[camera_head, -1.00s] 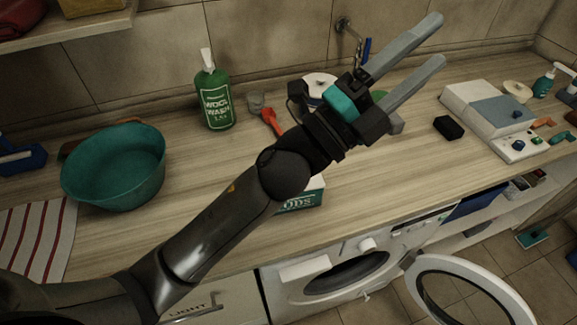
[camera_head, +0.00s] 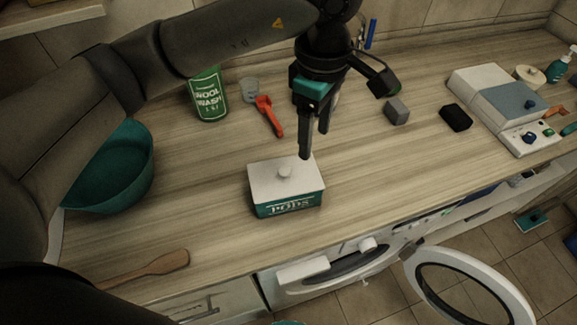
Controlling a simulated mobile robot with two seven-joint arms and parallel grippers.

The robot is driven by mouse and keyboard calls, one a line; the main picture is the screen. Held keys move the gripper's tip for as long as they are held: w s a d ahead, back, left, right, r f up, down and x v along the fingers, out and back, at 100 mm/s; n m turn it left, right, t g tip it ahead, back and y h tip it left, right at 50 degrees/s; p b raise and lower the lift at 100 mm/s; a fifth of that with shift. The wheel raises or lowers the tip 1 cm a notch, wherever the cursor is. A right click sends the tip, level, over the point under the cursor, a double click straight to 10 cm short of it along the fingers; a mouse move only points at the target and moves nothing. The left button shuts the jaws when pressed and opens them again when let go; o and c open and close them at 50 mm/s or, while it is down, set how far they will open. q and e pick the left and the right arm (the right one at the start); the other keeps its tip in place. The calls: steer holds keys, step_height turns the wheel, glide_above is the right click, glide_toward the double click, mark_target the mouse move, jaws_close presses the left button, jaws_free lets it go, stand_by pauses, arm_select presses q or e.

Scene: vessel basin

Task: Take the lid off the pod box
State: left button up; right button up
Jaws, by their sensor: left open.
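The pod box (camera_head: 290,207) is a teal box marked PODS on the worktop near its front edge. My right gripper is not in view.
A teal basin (camera_head: 112,170) is left. A grey block (camera_head: 397,111), a black block (camera_head: 456,117) and a scale (camera_head: 500,95) are right. The washer door (camera_head: 425,280) hangs open below.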

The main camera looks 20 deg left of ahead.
arm_select(q)
steer(key=w+a+y, duration=0.2)
steer(key=a, duration=0.1)
glide_above(285, 170)
steer(key=shift+t, duration=0.3)
steer(key=f, duration=0.8)
steer(key=shift+w+d+f, duration=0.15)
steer(key=shift+d+f, duration=0.2)
steer(key=shift+s+a+f+p, duration=0.15)
steer(key=shift+f+p, duration=0.1)
steer(key=shift+f, duration=1.05)
steer(key=shift+s+a+f+p, duration=0.1)
steer(key=shift+a+f+p, duration=0.1)
steer(key=shift+f, duration=1.1)
jaws_close()
